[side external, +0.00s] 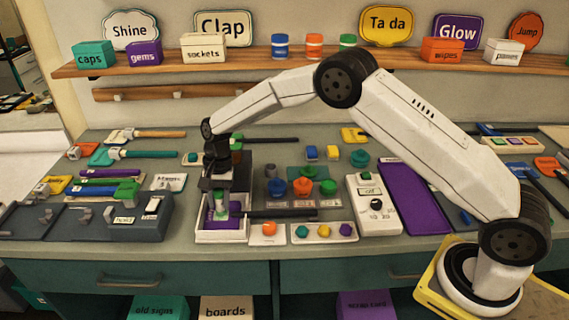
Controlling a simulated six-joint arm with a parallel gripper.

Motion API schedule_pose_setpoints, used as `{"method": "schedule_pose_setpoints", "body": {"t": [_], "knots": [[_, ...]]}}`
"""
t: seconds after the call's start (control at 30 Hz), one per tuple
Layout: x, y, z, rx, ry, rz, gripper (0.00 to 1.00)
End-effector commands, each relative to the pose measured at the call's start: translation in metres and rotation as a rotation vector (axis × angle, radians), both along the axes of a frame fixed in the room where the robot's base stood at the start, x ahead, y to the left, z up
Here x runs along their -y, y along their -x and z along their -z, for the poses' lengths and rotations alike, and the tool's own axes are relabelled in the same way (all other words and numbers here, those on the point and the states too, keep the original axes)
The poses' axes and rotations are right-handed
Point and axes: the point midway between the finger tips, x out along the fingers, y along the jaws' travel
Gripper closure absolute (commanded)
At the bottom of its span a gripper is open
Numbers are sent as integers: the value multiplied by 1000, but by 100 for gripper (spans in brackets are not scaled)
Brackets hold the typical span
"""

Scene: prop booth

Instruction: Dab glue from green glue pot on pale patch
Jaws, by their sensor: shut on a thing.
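My gripper (219,203) points down over a white-rimmed tray (201,236) with a purple surface (232,224) in it. Its jaws are shut on a small green and pale object (221,208); I cannot tell exactly what it is, or whether its lower end touches the surface. The jaws hide part of the tray, and I cannot make out a separate pale patch. Green lidded pots (308,172) and (327,187) stand right of the tray, beside an orange one (303,187) and a blue one (277,187). Which is the glue pot is unclear.
A dark rod (282,213) lies by the tray's right side. A grey fixture (135,226) stands close on the left. A white control box (375,206) and purple board (411,196) lie right. Coloured knobs (323,232) line the front edge.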

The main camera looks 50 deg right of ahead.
Motion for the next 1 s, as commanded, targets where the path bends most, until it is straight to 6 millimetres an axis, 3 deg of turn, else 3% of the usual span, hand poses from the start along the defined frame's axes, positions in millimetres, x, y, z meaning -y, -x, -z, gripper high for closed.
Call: {"method": "schedule_pose_setpoints", "body": {"t": [1.0], "knots": [[-8,8,1,0,0,0,100]]}}
